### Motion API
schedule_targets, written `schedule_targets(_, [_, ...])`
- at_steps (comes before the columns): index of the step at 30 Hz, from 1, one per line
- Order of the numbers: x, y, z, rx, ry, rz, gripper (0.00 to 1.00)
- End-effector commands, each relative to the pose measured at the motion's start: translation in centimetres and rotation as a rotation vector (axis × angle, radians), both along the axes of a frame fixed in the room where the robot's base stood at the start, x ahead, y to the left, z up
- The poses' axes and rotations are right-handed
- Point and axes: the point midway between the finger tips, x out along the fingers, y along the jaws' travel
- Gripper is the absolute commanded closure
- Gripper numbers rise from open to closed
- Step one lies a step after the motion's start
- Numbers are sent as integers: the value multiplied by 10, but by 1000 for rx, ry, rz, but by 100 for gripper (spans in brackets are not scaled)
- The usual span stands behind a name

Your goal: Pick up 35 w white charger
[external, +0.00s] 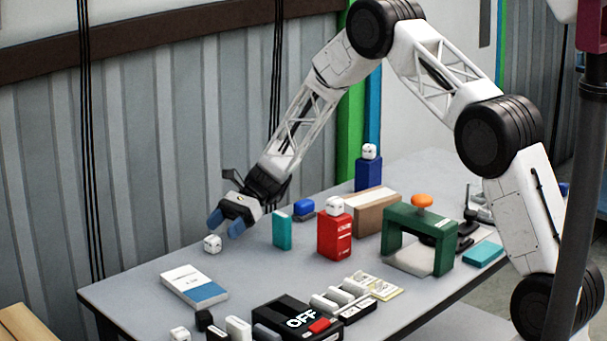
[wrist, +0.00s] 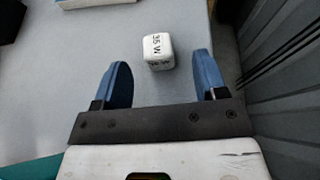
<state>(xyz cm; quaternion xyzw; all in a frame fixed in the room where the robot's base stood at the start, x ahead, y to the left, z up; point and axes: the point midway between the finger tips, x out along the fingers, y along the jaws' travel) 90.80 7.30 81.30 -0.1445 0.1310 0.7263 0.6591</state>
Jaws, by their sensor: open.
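The white charger (wrist: 157,51) is a small white cube with "35 W" printed in black on it. In the wrist view it sits on the grey table, just beyond and between my two blue fingertips. In the external view the same small white cube (external: 212,244) stands near the table's back left edge, just below my gripper (external: 226,223). My gripper is open and empty, its blue fingers (wrist: 163,82) apart on either side of the line to the charger. They do not appear to touch it.
A white and blue box (external: 194,286) lies in front of the charger. A teal box (external: 281,230) and a red carton (external: 334,236) with a white cube on top stand to the right. The corrugated wall (wrist: 285,60) is close to the table's back edge.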

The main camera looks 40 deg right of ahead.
Motion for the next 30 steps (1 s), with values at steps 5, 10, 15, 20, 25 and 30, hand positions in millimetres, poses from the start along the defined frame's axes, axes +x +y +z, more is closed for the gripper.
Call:
schedule_targets(5, [-2,11,-4,0,1,3,34])
schedule_targets(10, [-6,29,-12,0,0,1,34])
schedule_targets(15, [-7,43,-18,0,1,2,34])
schedule_targets(20, [-8,47,-20,0,0,1,34])
schedule_targets(25, [-8,47,-20,0,0,1,34])
schedule_targets(30, [-8,47,-19,0,0,1,34])
